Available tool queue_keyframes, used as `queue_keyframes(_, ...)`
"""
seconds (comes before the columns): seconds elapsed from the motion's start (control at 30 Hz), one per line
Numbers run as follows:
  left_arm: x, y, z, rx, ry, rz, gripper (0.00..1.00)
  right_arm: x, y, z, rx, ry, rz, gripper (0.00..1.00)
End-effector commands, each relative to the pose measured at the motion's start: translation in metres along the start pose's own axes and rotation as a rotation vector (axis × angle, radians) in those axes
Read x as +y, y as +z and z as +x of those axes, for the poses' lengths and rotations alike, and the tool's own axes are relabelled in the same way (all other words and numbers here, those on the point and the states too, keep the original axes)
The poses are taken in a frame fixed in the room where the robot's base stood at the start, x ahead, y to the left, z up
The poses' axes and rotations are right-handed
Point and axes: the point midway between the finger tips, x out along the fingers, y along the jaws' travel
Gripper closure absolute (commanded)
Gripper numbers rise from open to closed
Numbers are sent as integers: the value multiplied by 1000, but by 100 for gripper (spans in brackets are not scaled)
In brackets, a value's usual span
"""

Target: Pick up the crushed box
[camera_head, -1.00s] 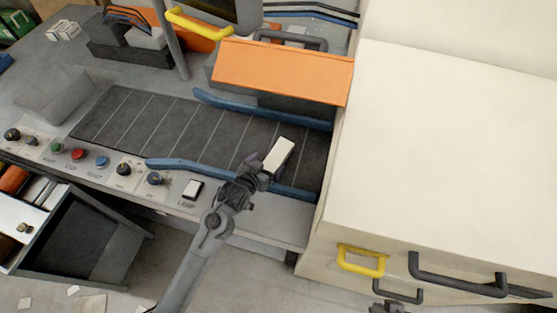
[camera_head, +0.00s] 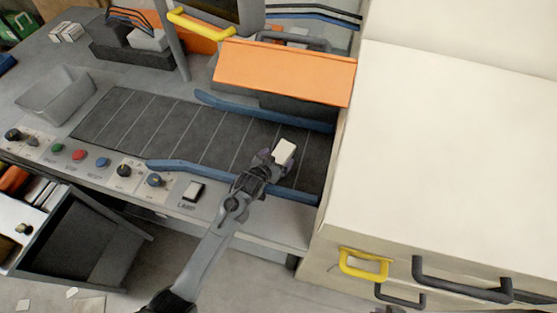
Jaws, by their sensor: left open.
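A small cream-white box (camera_head: 285,151) is at the right part of the dark conveyor belt, near the blue front rail. I cannot make out dents on it at this size. My left gripper (camera_head: 272,158) is open at the box's near end. Its fingers overlap that end in the picture and hide part of it; I cannot tell whether they touch it. A dark sliver at the bottom edge may be my right gripper, but too little shows.
The belt (camera_head: 160,128) is bare to the left, between blue rails (camera_head: 220,172). An orange hood (camera_head: 283,72) stands behind it. A large white cabinet (camera_head: 450,150) borders the right. A grey bin (camera_head: 55,94) and buttons (camera_head: 80,154) are left; an open drawer (camera_head: 75,245) is below.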

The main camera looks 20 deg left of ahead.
Motion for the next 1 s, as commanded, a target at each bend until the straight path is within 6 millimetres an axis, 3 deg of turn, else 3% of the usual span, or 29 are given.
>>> queue_keyframes(0.1,0,0,0,0,0,0,7,-1,0,0,0,-2,3,100)
queue_keyframes(0.5,0,0,0,-1,1,0,68,-1,0,0,0,-3,3,100)
queue_keyframes(1.0,0,-12,-6,3,1,1,69,1,0,-1,-2,4,-7,100)
